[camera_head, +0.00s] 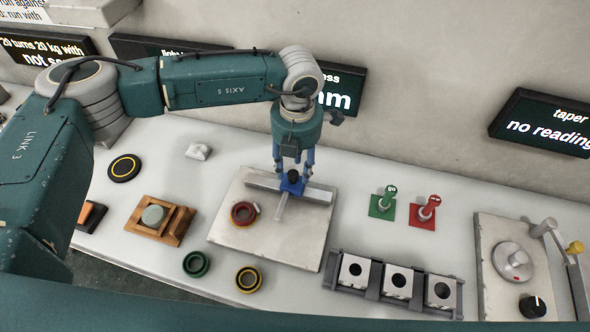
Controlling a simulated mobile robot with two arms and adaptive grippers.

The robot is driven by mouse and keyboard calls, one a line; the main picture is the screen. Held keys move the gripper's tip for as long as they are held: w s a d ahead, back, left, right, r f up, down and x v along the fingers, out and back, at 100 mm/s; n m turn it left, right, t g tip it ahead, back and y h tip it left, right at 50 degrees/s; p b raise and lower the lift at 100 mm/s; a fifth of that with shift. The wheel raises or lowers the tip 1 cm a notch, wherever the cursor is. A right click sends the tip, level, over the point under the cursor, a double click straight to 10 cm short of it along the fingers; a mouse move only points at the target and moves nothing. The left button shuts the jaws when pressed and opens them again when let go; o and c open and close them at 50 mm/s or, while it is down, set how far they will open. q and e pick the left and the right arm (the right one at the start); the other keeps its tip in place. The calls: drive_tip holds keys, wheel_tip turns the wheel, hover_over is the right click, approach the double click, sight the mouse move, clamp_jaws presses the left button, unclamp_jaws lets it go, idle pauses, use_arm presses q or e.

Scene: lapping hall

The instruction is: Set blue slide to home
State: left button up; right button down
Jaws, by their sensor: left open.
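The blue slide (292,184), with a dark knob on top, sits on a grey metal rail (318,193) at the back of a pale square plate (228,225). A narrower grey bar runs from the slide toward the front of the plate. My left gripper (294,170) points down right at the slide, its two fingers apart, one on each side of the knob. I cannot tell whether the fingers touch it. I can make out no home mark on the rail. My right gripper is not in view.
A red ring (243,214) lies on the plate. Green (196,264) and black-yellow (249,279) rings lie in front. Green (382,205) and red (424,214) posts and a rack of several white blocks (398,281) stand right. A wooden block (158,219) stands left.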

use_arm(q)
wheel_tip(320, 180, up, 10)
drive_tip(key=shift+s+d, duration=0.2)
drive_tip(key=shift+d, duration=0.1)
drive_tip(key=shift+s+f, duration=0.1)
drive_tip(key=shift+f, duration=0.05)
idle(0.3)
